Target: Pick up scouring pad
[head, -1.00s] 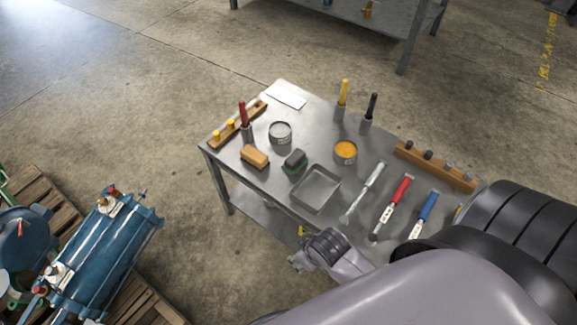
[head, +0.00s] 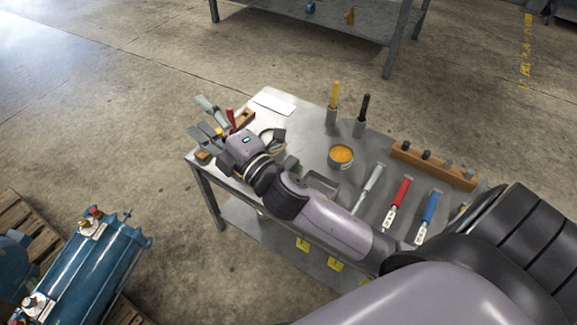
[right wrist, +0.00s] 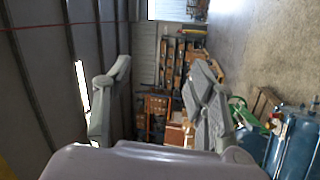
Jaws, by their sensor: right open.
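The scouring pad (head: 291,162), a small dark green-grey block, is on the metal table (head: 300,113), mostly hidden behind my right forearm. My right gripper (head: 206,120) is open over the table's left end, left of the pad and pointing away from it. In the right wrist view its two grey fingers (right wrist: 160,105) stand apart with nothing between them. The pad does not show in that view. My left gripper is not in view.
An orange-filled tin (head: 341,155), a metal tray (head: 322,182), upright yellow- and black-handled tools (head: 334,98), a wooden rack (head: 432,166) and several scrapers (head: 398,200) crowd the table. A white sheet (head: 273,102) lies at the back. Blue machinery (head: 85,260) stands at lower left.

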